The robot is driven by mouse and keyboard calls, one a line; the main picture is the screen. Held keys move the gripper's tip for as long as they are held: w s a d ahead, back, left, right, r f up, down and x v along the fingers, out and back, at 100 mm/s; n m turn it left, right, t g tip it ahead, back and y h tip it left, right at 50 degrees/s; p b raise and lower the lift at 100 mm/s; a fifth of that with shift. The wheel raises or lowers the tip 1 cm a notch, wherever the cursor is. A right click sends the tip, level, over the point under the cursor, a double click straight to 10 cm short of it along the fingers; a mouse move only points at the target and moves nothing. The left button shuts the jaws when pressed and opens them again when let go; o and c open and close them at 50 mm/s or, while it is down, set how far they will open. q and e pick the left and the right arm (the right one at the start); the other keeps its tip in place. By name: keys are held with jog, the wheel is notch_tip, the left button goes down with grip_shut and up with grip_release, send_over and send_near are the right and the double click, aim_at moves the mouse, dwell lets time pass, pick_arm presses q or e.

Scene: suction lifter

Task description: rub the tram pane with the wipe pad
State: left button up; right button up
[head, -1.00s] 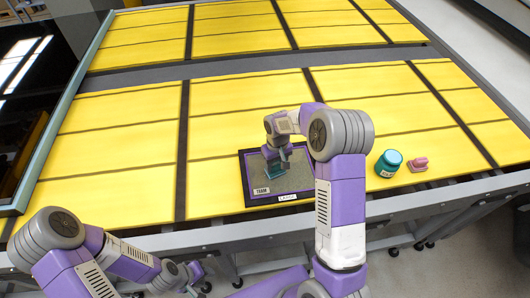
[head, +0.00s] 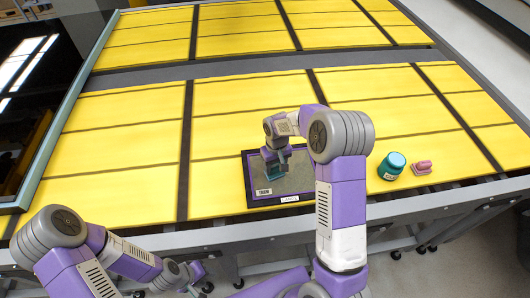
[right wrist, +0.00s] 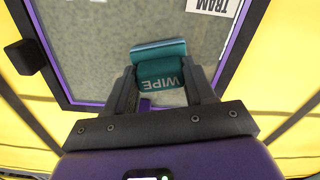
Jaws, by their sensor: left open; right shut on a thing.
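The tram pane (head: 296,180) is a grey panel in a dark and purple frame, lying on the yellow table, with a TRAM label at its lower left in the head view. The right wrist view shows its grey surface (right wrist: 95,60) close up. My right gripper (head: 274,165) is over the pane's left half, shut on the teal wipe pad (right wrist: 160,72), whose WIPE lettering faces the wrist camera. The pad is at the pane surface; I cannot tell whether it touches. My left gripper (head: 190,277) is open and empty, low at the table's front edge.
A teal jar (head: 391,166) with a label and a pink object (head: 422,168) stand right of my right arm. The yellow table (head: 120,180) is otherwise clear. A dark glossy panel (head: 30,100) borders it at left.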

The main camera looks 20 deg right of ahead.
jog(key=a, duration=0.3)
jog(key=shift+w+a, duration=0.1)
jog(key=shift+w, duration=0.25)
jog(key=shift+w+r, duration=0.1)
jog(key=shift+r, duration=0.15)
jog(key=shift+r+p, duration=0.5)
jog(key=shift+r, duration=0.3)
jog(key=shift+r+p, duration=0.5)
jog(key=shift+r, duration=0.3)
notch_tip(320, 180, up, 4)
jog(key=p, duration=0.2)
jog(key=shift+p, duration=0.3)
